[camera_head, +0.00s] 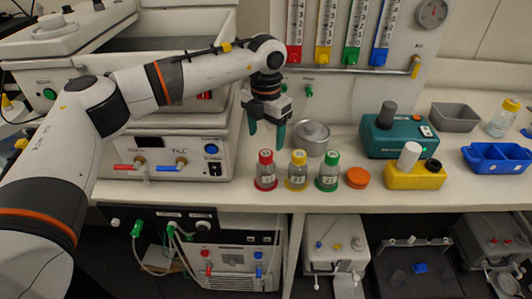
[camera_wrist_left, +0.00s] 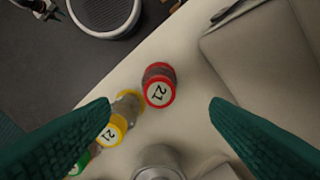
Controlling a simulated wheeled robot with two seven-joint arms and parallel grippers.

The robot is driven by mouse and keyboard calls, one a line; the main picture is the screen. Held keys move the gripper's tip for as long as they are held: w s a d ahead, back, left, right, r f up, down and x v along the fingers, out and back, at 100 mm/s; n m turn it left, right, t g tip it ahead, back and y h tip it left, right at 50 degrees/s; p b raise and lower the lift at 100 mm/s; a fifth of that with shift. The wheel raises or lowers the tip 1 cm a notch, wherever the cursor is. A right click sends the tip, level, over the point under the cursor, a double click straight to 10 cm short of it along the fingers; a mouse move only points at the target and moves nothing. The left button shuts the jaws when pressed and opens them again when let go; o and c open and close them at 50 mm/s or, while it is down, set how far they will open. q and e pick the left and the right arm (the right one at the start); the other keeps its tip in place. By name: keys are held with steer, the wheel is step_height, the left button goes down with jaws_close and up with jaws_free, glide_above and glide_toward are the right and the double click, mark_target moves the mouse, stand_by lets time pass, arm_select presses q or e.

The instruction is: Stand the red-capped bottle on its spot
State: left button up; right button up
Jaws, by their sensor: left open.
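The red-capped bottle (camera_head: 265,172) stands upright on the bench, leftmost in a row of three, on a red ring or mat. My left gripper (camera_head: 267,138) is open and empty, pointing down above and behind the red-capped bottle. My right gripper is not in view. No separate empty spot for the bottle can be made out.
A metal weight-like cylinder (camera_head: 311,138) stands just behind the bottles, near my gripper. An orange disc (camera_head: 357,178) lies to the right. Teal (camera_head: 395,139) and yellow (camera_head: 414,178) devices stand further right. A shaker unit (camera_head: 180,160) is at left. The bench front edge is close.

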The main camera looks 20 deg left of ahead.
arm_select(q)
steer(key=shift+r, duration=1.65)
